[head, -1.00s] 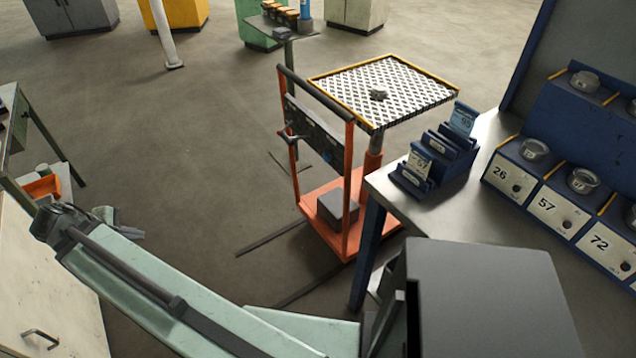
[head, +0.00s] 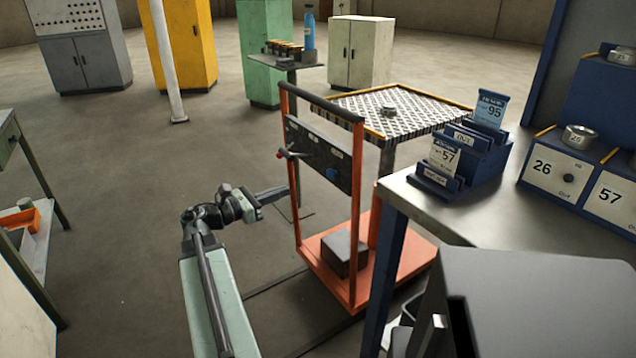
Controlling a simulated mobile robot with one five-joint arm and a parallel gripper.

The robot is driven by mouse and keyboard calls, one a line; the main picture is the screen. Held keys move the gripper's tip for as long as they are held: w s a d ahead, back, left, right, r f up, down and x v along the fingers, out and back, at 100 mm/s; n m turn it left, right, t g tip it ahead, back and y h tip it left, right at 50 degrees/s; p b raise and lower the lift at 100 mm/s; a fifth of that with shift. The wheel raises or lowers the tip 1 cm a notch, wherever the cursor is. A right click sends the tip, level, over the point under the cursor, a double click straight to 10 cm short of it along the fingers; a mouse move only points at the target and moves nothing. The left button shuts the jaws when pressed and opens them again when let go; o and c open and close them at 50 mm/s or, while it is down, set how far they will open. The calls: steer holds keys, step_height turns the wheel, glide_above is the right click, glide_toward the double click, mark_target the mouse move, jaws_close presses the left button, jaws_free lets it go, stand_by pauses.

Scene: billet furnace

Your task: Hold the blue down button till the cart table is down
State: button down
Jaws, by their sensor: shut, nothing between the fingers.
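The orange cart (head: 357,215) stands in the middle of the head view. Its table (head: 430,115), a patterned plate with a yellow edge, is up on a post well above the orange base. A dark control panel (head: 310,150) hangs between the cart's posts below the handle. The blue button (head: 331,174) is low on the panel's right side. My gripper (head: 280,193) is just left of the cart's left post, lower than the panel and apart from the blue button. It looks shut and empty, though its fingertips are small here.
A lever with a red knob (head: 281,154) sticks out from the panel's left side. A small grey part (head: 389,109) lies on the cart table. A metal workbench (head: 425,208) with blue card holders stands close on the right. Floor left of the cart is clear.

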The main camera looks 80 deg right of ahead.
mark_target(329, 175)
steer(key=x, duration=1.4)
